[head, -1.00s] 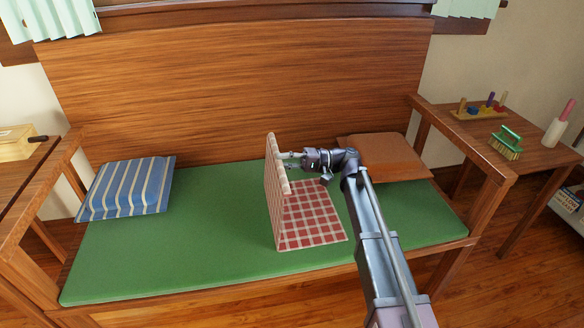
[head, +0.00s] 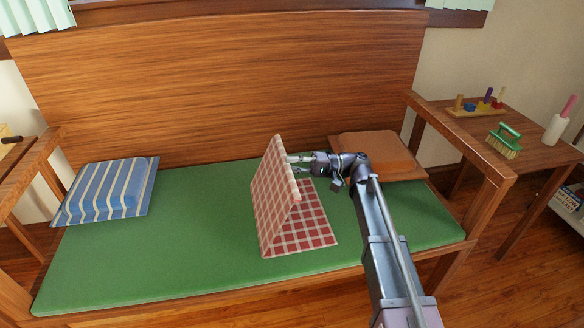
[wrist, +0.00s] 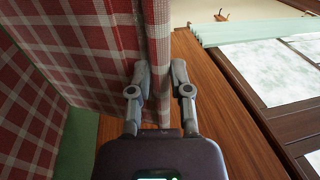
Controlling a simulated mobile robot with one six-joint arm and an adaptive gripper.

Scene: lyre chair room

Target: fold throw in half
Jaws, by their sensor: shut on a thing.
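The red and white checked throw (head: 272,200) is on the green bench seat (head: 180,215). Its right part (head: 315,222) lies flat. Its left part stands raised in a leaning panel, with the top edge tilted over toward the right. My gripper (head: 296,166) is at the right side of the raised panel, near its upper edge. In the wrist view my gripper (wrist: 155,85) has its two fingers on either side of the throw's edge (wrist: 159,50), shut on it. The flat part also shows at the left of the wrist view (wrist: 35,110).
A blue striped cushion (head: 107,190) lies at the seat's left end. A brown cushion (head: 377,157) lies at the right end, behind my arm. A wooden backrest (head: 220,85) rises behind.

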